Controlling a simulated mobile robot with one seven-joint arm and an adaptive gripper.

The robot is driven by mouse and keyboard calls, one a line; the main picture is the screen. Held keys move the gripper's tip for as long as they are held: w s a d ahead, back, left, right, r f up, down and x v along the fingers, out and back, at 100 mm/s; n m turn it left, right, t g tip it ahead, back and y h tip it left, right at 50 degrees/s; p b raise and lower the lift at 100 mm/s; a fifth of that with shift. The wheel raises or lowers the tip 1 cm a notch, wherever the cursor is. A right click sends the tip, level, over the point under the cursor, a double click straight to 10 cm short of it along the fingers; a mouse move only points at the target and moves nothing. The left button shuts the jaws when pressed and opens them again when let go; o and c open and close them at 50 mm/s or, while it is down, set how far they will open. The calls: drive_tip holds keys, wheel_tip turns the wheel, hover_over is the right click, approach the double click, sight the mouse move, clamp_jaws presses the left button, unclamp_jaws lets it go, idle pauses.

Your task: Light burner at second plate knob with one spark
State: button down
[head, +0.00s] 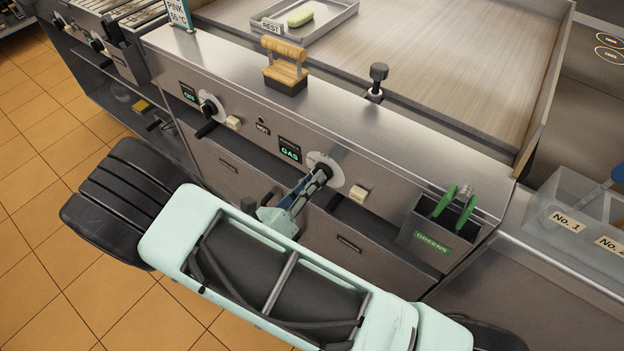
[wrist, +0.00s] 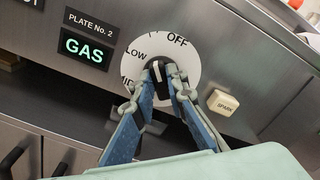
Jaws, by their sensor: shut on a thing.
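The second plate knob is black on a white dial (wrist: 188,58) marked OFF and LOW, with a third mark partly cut off by my gripper; the dial also shows in the head view (head: 334,167). My gripper (wrist: 160,70) is shut on the knob (wrist: 156,70), one finger on each side. The knob's white pointer line shows between the fingertips. A lit display (wrist: 83,49) left of the dial reads GAS in green, under a PLATE No. 2 label (wrist: 90,20). The cream SPARK button (wrist: 221,100) is right of the dial, apart from my gripper; it shows in the head view (head: 359,193).
The first knob (head: 209,105) has its own cream button (head: 233,123) and an OFF display (head: 188,93). A GREENS holder (head: 437,238) with green-handled tongs (head: 456,208) hangs right of the spark button. A wood-handled brush (head: 286,68) stands on the ledge above.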

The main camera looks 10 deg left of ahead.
drive_tip(key=c, duration=1.9)
unclamp_jaws()
drive_tip(key=shift+c, duration=0.2)
drive_tip(key=v, duration=1.2)
